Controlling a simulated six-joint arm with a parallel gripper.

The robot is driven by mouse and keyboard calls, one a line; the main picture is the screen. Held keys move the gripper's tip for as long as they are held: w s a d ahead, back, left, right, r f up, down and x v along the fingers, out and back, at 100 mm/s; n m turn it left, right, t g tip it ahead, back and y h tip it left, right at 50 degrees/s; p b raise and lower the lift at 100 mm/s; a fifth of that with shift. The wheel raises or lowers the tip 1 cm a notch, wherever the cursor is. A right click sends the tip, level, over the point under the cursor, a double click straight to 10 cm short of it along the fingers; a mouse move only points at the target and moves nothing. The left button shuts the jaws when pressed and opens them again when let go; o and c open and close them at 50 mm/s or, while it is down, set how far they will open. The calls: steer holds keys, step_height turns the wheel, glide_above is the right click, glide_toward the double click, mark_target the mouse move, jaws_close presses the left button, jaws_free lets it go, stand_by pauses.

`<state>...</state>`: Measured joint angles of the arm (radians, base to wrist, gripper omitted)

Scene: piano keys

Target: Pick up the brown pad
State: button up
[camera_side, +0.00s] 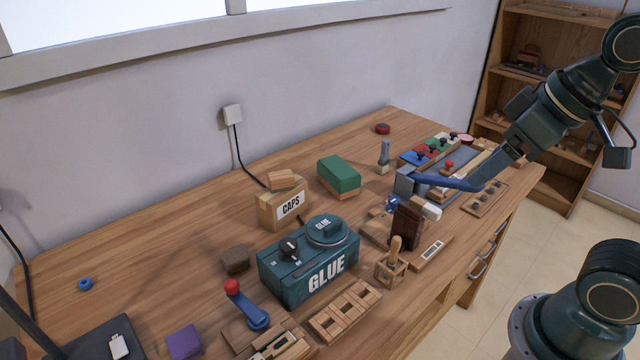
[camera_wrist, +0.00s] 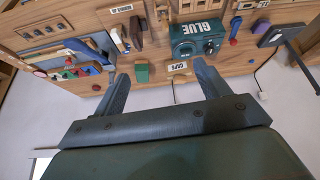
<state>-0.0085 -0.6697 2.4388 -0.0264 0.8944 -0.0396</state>
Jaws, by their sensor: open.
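The brown pad (camera_side: 236,260) is a small, soft-looking brown block. It lies flat on the wooden table in the side view, just left of the teal GLUE box. In the wrist view I cannot pick it out with certainty. My gripper (camera_side: 503,160) is high over the right end of the table in the side view, far to the right of the pad. In the wrist view my gripper (camera_wrist: 161,70) has its two fingers wide apart with nothing between them.
The GLUE box (camera_side: 308,270) stands right beside the pad. Behind are the CAPS box (camera_side: 284,205) and a green-topped block (camera_side: 339,177). A red-knobbed blue lever (camera_side: 247,305) and a purple block (camera_side: 184,342) are in front. The table left of the pad is largely clear.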

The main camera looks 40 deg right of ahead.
steer(key=w+a+n+g+y, duration=0.1)
steer(key=w+a+n, duration=0.3)
steer(key=w, duration=0.7)
steer(key=w+a+n+g+y, duration=0.1)
steer(key=w+a+n, duration=0.3)
steer(key=w, duration=0.7)
steer(key=w+a+f+n+g+y, duration=0.1)
steer(key=w+a+f+n, duration=0.2)
steer(key=w+a+f, duration=0.2)
steer(key=w+a+f+n+g+y, duration=0.1)
steer(key=w+a+f+n, duration=0.2)
steer(key=f, duration=1.1)
steer(key=w+a, duration=0.3)
steer(key=w, duration=0.3)
steer(key=shift+w+n, duration=0.4)
steer(key=shift+f, duration=0.15)
glide_above(238, 253)
steer(key=d, duration=0.2)
steer(key=shift+s+f, duration=0.1)
steer(key=shift+f, duration=3.8)
steer(key=shift+a+f, duration=0.1)
steer(key=shift+f, duration=0.05)
steer(key=shift+s+x, duration=0.15)
steer(key=shift+x, duration=1.05)
steer(key=shift+s+x, duration=0.15)
steer(key=shift+x, duration=1.1)
